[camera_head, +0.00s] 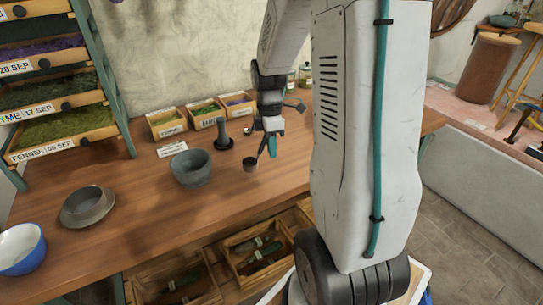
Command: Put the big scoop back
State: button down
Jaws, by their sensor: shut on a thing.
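My gripper (269,146) points down over the right half of the wooden table. It is shut on a thin dark handle that slants down to a small dark cup-shaped bowl (250,166). This looks like the big scoop, held at or just above the table top; I cannot tell whether it touches. The fingers hide part of the handle. A small shiny piece (248,130) lies behind and left of the gripper, too small to make out.
A grey mortar (190,170) and a dark pestle-like upright (223,135) stand left of the gripper. Labelled herb boxes (205,115) line the back. A grey bowl (87,206) and blue bowl (20,248) are at left. Open wooden drawers (232,262) lie below the front edge.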

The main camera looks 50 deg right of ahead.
jog(key=shift+f, duration=1.8)
jog(key=shift+f, duration=0.15)
jog(key=c, duration=1.4)
grip_release()
notch_tip(320, 180, up, 12)
jog(key=w, duration=0.1)
jog(key=s+a+r+m+t, duration=0.1)
jog(key=s+a+r+m, duration=0.1)
jog(key=s+a+r, duration=0.3)
jog(key=s+a+r+m, duration=0.1)
jog(key=a+r+m, duration=0.15)
jog(key=a, duration=0.45)
jog(key=s+a+m+t, duration=0.1)
jog(key=s+a+m, duration=0.6)
jog(key=s, duration=0.5)
jog(key=shift+a+h, duration=0.3)
jog(key=shift+a, duration=0.55)
jog(key=shift+r, duration=0.1)
